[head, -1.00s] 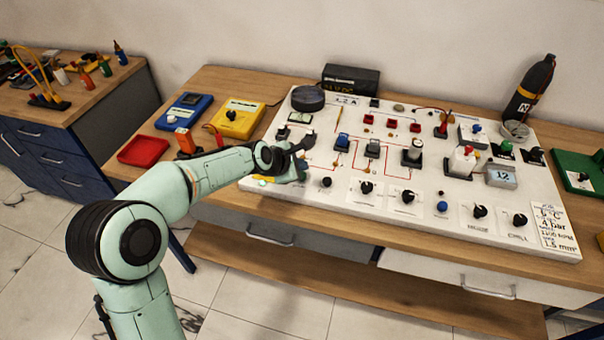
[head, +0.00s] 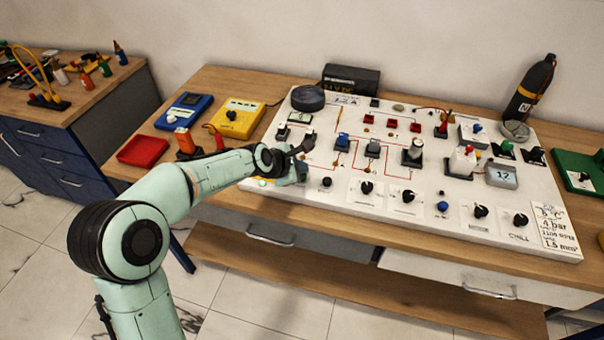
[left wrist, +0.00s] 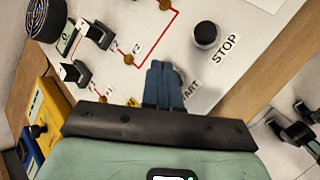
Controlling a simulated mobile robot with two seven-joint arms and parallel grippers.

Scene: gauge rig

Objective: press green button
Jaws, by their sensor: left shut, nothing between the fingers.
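My left gripper (head: 290,172) is over the left front part of the white panel (head: 340,196). In the left wrist view its two blue-grey fingers (left wrist: 163,75) are shut together with nothing between them. Their tips are over the panel beside a partly covered label ending in "ART" (left wrist: 190,90). I cannot make out the green button in either view; the hand and fingers hide this patch of the panel. Whether the fingertips touch the panel cannot be told. My right gripper is not in view.
A round black button (left wrist: 206,35) marked STOP is beside the fingers, and it also shows in the head view (head: 327,182). Black rocker switches (left wrist: 97,33) stand nearby. A yellow box (head: 237,118) and a red tray (head: 143,150) lie left of the panel.

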